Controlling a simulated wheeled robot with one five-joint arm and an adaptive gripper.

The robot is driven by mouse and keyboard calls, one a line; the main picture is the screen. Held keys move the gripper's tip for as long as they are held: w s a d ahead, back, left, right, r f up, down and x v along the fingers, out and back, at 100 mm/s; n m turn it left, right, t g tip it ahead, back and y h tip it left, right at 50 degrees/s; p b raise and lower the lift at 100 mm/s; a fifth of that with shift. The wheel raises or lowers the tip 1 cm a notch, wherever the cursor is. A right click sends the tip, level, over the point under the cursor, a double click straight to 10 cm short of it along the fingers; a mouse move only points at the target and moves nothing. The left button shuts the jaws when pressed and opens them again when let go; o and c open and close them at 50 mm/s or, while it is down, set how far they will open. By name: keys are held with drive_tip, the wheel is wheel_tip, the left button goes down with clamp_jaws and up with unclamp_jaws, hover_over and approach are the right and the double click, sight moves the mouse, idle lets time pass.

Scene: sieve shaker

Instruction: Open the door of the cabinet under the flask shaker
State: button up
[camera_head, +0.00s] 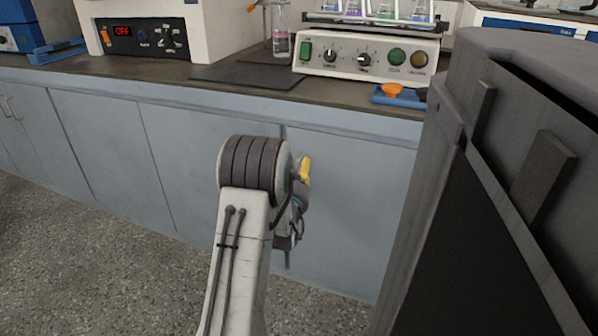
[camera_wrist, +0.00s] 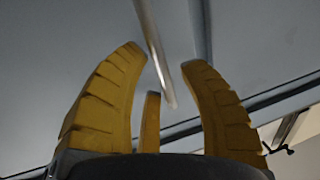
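The flask shaker (camera_head: 318,68) stands on the counter, with flasks of coloured liquid on top. Below it is a flat blue-grey cabinet door (camera_head: 350,200), which looks closed. My arm and wrist hide the area around its left edge seam. My gripper is mostly hidden behind my wrist in the head view, with one yellow finger showing at the cabinet front. In the wrist view my gripper (camera_wrist: 163,58) is open, its yellow fingers spread on both sides of a slim metal bar handle (camera_wrist: 152,42). Gaps show between handle and outer fingers. A door seam runs beside the handle.
The dark counter edge (camera_head: 150,76) runs above the cabinets. A blue tool with an orange knob (camera_head: 392,90) lies near that edge. Other cabinet doors (camera_head: 100,150) continue left. Bare speckled floor (camera_head: 110,270) lies front left. A large dark grey structure fills the right.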

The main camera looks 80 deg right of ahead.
clamp_jaws()
idle(0.4)
